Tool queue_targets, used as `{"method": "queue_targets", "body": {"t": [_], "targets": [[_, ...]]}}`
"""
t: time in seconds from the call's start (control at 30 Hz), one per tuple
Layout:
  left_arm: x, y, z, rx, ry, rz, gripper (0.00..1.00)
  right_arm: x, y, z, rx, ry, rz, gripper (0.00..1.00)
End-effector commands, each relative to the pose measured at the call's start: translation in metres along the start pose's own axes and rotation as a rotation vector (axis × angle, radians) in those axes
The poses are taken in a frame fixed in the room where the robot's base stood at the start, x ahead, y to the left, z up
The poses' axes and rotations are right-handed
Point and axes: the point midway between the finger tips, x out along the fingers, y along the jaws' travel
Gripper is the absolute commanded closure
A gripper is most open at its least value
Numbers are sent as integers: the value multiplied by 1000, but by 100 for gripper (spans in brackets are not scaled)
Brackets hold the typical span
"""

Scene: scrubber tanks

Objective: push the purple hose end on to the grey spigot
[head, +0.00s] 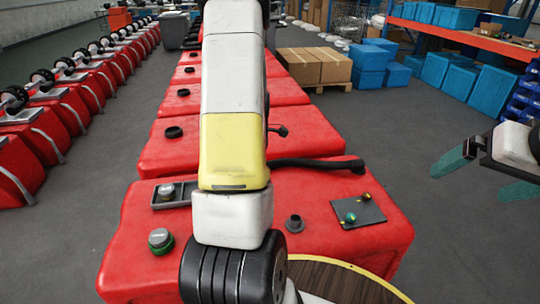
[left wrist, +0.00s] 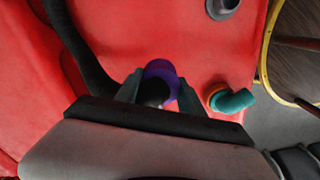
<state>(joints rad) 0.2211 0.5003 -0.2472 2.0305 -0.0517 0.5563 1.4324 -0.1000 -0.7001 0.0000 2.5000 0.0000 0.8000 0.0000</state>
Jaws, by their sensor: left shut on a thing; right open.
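The black hose (head: 310,162) runs from the right of the nearest red tank and goes behind my left arm. In the left wrist view, its purple hose end (left wrist: 160,70) is between the fingertips of my left gripper (left wrist: 158,94), which is shut on it. The head view hides this gripper and the purple end behind the arm. The grey spigot (head: 294,223) stands on the tank top, right of my left arm. It also shows at the top edge of the left wrist view (left wrist: 222,7), apart from the purple end. My right gripper (head: 485,177) is open and empty, beyond the tank's right side.
A teal elbow (left wrist: 232,100) with an orange ring sits near the held end. A dark mat (head: 372,213) with small green and yellow pieces lies right of the spigot. A round wooden table (head: 345,285) is in front.

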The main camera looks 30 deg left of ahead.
Motion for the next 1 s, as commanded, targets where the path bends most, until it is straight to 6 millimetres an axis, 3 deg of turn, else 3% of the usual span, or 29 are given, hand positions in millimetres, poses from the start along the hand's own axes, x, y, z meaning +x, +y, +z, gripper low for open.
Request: {"method": "queue_targets", "body": {"t": [1.0], "targets": [[1, -86, 136, 4, 0, 0, 94, 0, 0, 0, 0, 0, 0, 1]]}}
